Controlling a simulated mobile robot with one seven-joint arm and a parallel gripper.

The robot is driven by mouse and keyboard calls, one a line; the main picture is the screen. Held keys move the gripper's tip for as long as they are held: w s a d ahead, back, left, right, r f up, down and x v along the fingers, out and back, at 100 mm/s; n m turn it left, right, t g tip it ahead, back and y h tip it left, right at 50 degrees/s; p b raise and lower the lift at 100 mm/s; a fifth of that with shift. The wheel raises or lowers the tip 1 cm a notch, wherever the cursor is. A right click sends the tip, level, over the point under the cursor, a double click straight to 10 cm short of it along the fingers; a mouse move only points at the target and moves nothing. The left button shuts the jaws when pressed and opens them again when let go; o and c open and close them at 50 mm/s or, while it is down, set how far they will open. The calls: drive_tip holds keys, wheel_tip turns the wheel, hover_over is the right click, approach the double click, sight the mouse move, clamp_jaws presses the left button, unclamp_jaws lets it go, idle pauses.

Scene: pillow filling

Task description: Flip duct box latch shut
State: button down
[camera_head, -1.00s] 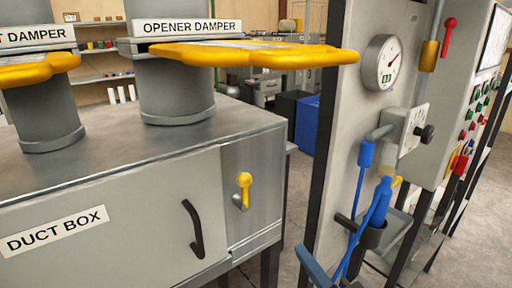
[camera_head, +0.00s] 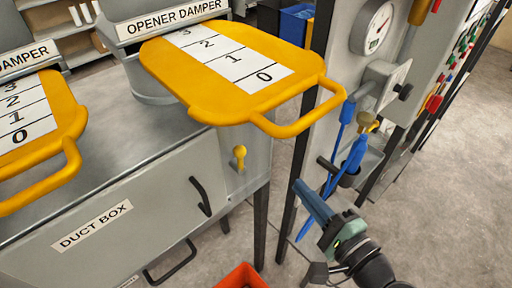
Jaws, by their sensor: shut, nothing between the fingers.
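The grey duct box (camera_head: 140,205) fills the lower left, with a "DUCT BOX" label and a black curved handle (camera_head: 201,196) on its front. The latch (camera_head: 239,157) is a small yellow lever with a round end, on the narrow panel right of the door. It points upward; whether it is engaged I cannot tell. My gripper (camera_head: 301,189) is a blue-grey end on a dark arm at the lower right. It is shut and empty, to the right of the latch and apart from it, in front of the cabinet's lower part.
The yellow opener damper plate (camera_head: 215,70) with its loop handle juts out above the latch. A second yellow damper plate (camera_head: 40,130) is at left. A blue nozzle tool (camera_head: 357,152) hangs in a holder on the grey cabinet. An orange bin (camera_head: 241,277) is below.

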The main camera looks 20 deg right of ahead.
sight(240, 160)
drive_tip(key=w+a+p, duration=0.5)
drive_tip(key=w, duration=0.5)
drive_tip(key=shift+w+r, duration=0.15)
drive_tip(key=shift+w, duration=0.1)
drive_tip(key=shift+w+a+b, duration=0.1)
drive_tip(key=shift+b, duration=0.3)
drive_tip(key=shift+s+a+n+b, duration=0.2)
drive_tip(key=shift+n+b, duration=0.2)
drive_tip(key=shift+b, duration=0.15)
